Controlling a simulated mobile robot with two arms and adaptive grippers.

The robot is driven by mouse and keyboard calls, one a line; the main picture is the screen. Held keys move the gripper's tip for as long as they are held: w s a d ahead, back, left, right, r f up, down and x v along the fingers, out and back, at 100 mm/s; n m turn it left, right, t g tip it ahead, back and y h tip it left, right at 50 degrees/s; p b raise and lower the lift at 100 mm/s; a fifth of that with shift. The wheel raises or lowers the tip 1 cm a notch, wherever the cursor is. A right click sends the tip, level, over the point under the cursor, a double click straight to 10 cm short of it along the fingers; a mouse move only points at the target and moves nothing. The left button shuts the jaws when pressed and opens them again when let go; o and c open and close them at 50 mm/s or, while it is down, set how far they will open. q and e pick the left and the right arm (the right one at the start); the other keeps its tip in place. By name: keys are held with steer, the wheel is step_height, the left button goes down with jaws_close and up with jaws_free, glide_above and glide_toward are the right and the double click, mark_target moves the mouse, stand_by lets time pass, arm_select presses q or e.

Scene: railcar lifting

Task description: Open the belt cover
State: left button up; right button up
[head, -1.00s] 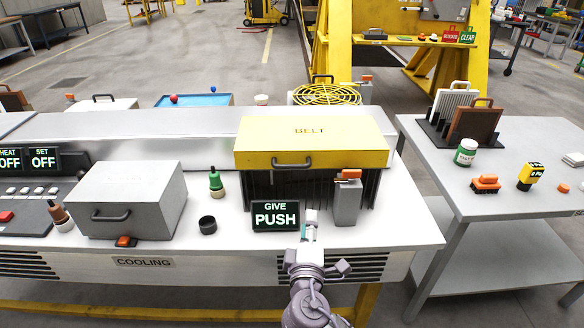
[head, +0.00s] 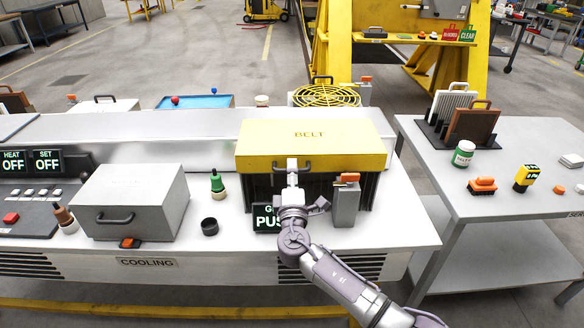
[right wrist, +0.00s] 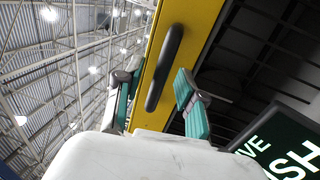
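The yellow belt cover (head: 345,143) is down over the dark-slatted box on the machine. Its dark handle (head: 306,165) is on the front face. My right gripper (head: 292,172) is in front of that handle. In the right wrist view the teal-padded fingers of the gripper (right wrist: 158,98) are spread apart. The handle (right wrist: 165,66) shows between and beyond them, against the yellow front of the cover (right wrist: 190,35); I cannot tell whether they touch it. My left gripper is not in view.
A display (head: 265,222) is partly hidden behind my right arm. A grey latch block with an orange top (head: 346,203) stands right of the gripper.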

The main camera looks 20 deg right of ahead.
steer(key=shift+w+d+r, duration=0.1)
steer(key=shift+w, duration=0.35)
jaws_close()
